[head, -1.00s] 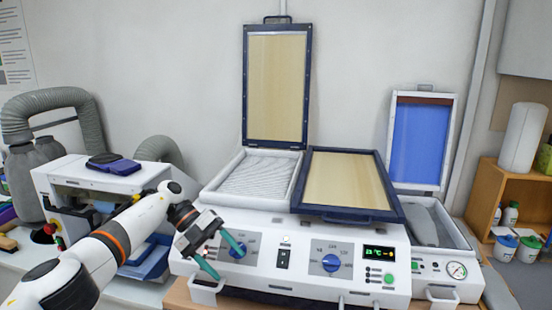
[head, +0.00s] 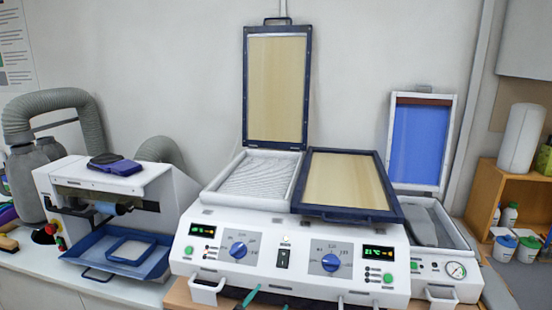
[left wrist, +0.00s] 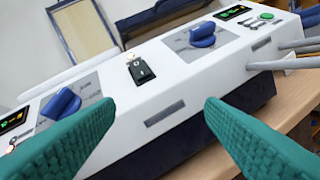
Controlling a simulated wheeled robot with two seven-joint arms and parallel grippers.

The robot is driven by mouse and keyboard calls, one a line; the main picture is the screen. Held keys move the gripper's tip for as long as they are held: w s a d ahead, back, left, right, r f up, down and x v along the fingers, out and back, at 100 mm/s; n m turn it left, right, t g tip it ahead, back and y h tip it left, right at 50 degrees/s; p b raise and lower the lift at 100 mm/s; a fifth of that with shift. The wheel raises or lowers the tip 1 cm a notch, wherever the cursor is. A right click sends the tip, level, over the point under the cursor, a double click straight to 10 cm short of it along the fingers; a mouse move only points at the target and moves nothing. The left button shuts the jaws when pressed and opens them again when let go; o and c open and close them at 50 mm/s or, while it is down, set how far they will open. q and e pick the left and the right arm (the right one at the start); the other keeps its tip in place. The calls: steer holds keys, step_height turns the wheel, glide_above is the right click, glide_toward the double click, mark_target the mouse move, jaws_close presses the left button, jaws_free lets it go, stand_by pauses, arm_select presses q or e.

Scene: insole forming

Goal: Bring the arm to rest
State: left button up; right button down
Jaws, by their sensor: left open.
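My left gripper (head: 267,300) shows only as teal fingertips at the bottom edge of the head view, in front of the white heating unit (head: 296,262). The rest of my left arm is out of that view. In the left wrist view, the gripper (left wrist: 158,108) has its two teal fingers spread wide with nothing between them. The unit's front panel, with blue knobs (left wrist: 203,35) and a black switch (left wrist: 140,71), lies beyond the fingers. My right gripper is not in view.
The unit's left lid (head: 277,88) stands upright and its right lid (head: 347,182) is down. A press with a blue tray (head: 75,258) stands at left. A vacuum unit with a raised blue lid (head: 417,143) stands at right.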

arm_select(q)
steer(key=s+a+f+n+g+y, duration=0.3)
steer(key=s+a+f+n+y, duration=0.25)
steer(key=s+a, duration=0.2)
steer(key=s+a+f+n+g+y, duration=0.1)
steer(key=s+a+f+g, duration=0.2)
steer(key=s, duration=0.5)
steer(key=s+a+f+n+g+y, duration=0.1)
steer(key=s+a+g, duration=0.3)
steer(key=s, duration=0.5)
steer(key=s+a+f+n+g, duration=0.1)
steer(key=s+a+f+g, duration=0.2)
steer(key=s, duration=0.5)
step_height(320, 180, down, 29)
steer(key=s+g+b, duration=0.1)
steer(key=b, duration=0.3)
steer(key=s+a+f+g+b, duration=0.1)
steer(key=s+a+f+b, duration=0.2)
steer(key=s+f, duration=1.3)
step_height(320, 180, down, 3)
steer(key=shift+s+a+f, duration=0.2)
steer(key=shift+s+a, duration=0.05)
steer(key=shift+a, duration=0.2)
